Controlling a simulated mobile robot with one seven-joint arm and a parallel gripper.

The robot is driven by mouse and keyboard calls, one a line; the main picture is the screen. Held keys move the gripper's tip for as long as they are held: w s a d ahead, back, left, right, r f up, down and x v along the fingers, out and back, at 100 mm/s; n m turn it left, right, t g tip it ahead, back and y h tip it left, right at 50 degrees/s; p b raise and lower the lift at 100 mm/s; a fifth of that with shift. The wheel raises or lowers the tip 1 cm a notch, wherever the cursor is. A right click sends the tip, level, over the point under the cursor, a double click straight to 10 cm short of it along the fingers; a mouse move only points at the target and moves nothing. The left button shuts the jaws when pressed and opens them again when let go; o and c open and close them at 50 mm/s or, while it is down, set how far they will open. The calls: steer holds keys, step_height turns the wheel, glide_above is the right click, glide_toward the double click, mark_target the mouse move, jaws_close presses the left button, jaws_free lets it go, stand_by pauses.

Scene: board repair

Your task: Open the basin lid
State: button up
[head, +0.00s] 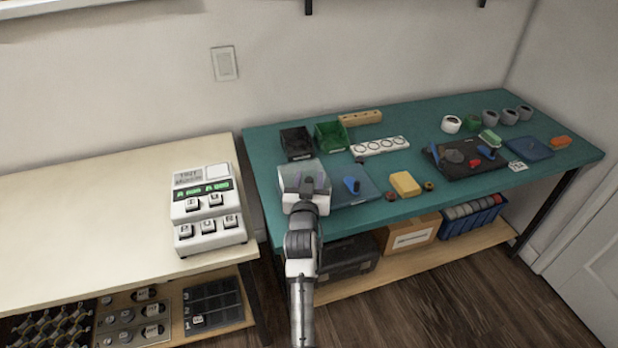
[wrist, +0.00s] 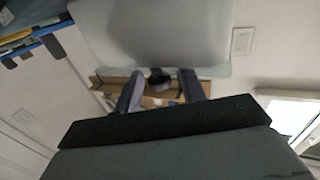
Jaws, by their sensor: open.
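The basin (head: 372,190) is a low blue-grey, see-through box at the front left of the green bench, with a blue tool on or in it. A pale clear panel (head: 318,170), which looks like its lid, shows at the left end behind my gripper. I cannot tell how far it is tilted. My gripper (head: 305,183) is over or against this panel and hides much of it. In the wrist view my gripper's two fingers (wrist: 160,92) are apart, with a small dark piece between or beyond them. I cannot tell whether they touch it.
Black (head: 296,142) and green (head: 331,135) bins stand behind the basin. A yellow sponge (head: 405,184) lies to its right, with a dark mat (head: 462,168) farther right. A cream table (head: 100,205) with a keyed white device (head: 208,215) stands left across a narrow gap.

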jaws_close()
